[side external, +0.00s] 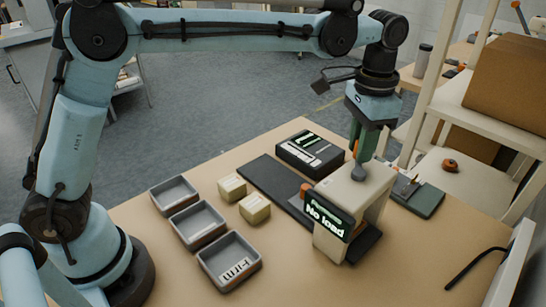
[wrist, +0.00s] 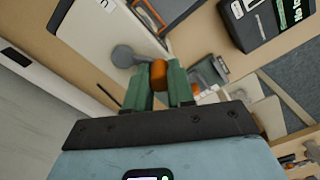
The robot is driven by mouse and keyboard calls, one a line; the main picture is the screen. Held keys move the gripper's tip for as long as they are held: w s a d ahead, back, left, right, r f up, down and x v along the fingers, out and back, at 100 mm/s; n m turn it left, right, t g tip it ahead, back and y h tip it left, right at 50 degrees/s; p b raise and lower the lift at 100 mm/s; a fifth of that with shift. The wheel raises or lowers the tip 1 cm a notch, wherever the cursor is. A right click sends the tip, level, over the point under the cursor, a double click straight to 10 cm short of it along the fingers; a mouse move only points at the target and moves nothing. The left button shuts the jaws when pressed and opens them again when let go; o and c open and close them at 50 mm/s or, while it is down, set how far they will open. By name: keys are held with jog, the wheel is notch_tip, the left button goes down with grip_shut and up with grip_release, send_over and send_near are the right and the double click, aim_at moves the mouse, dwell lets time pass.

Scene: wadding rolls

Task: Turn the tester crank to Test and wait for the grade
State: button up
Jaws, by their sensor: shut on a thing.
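The beige tester (side external: 345,195) stands on the table, and its front display (side external: 328,218) reads "No load". In the wrist view the crank's orange knob (wrist: 160,73) sits between the green fingertips, next to the grey hub (wrist: 124,56). The fingers hide part of the knob. I cannot read any crank position mark.
Two cream blocks (side external: 232,187) (side external: 254,208) lie left of a dark strip (side external: 268,178). Grey trays (side external: 230,262) line the left, the front one labelled "Firm". A black box (side external: 312,153) with a lit display stands behind. A shelf (side external: 455,120) rises at right.

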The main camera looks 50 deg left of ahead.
jog(key=shift+d, duration=0.2)
jog(key=shift+w+d, duration=0.2)
jog(key=shift+d, duration=0.4)
jog(key=shift+w+d, duration=0.15)
jog(key=shift+d, duration=0.4)
jog(key=shift+d, duration=0.1)
jog(key=shift+s+d, duration=0.25)
jog(key=shift+d, duration=0.3)
jog(key=shift+s+d, duration=0.25)
jog(key=shift+d, duration=0.3)
